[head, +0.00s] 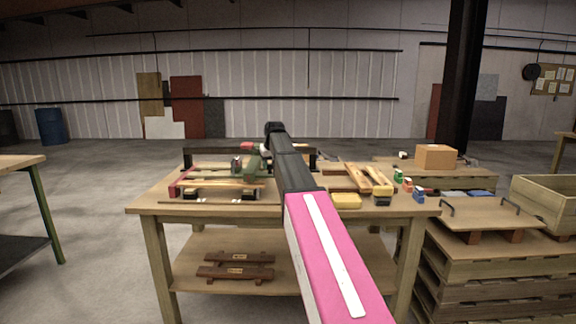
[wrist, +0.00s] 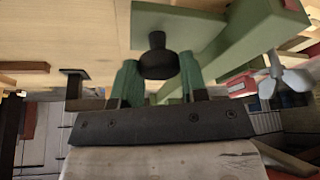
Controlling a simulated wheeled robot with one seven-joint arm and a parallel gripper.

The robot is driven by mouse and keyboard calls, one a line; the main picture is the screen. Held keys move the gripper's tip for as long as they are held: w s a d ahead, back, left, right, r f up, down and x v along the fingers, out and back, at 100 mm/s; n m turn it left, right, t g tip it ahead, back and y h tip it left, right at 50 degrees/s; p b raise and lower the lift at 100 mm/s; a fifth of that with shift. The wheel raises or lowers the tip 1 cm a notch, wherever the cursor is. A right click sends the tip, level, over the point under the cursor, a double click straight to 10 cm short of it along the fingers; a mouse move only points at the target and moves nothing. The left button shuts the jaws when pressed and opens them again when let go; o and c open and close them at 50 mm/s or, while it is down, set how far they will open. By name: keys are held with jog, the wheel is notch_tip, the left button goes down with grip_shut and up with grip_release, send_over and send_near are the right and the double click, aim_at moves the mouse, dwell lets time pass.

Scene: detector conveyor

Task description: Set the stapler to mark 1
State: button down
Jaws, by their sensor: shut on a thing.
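A green body, which looks like the stapler, fills the upper part of the wrist view (wrist: 245,32) and shows small at the work rig in the head view (head: 252,165). A black round knob (wrist: 158,58) stands out from it on a short stem. My gripper (wrist: 161,72) has its two green fingers on either side of this knob and is shut on it. My arm hides part of the rig in the head view. Mark 1 and any other numbers cannot be made out.
The wooden table (head: 160,206) carries the rig at left. Wooden blocks (head: 358,178), a yellow block (head: 346,201) and small coloured bottles (head: 407,185) lie on its right side. A carton (head: 435,156) and a wooden crate (head: 545,205) stand farther right.

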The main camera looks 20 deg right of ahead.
jog(key=w+a, duration=0.2)
jog(key=a, duration=0.6)
jog(key=w+a, duration=0.2)
jog(key=a, duration=0.6)
jog(key=w+a, duration=0.3)
jog(key=a, duration=0.6)
jog(key=shift+w, duration=0.1)
jog(key=c, duration=0.7)
grip_release()
jog(key=v, duration=1.1)
jog(key=shift+a+f, duration=0.1)
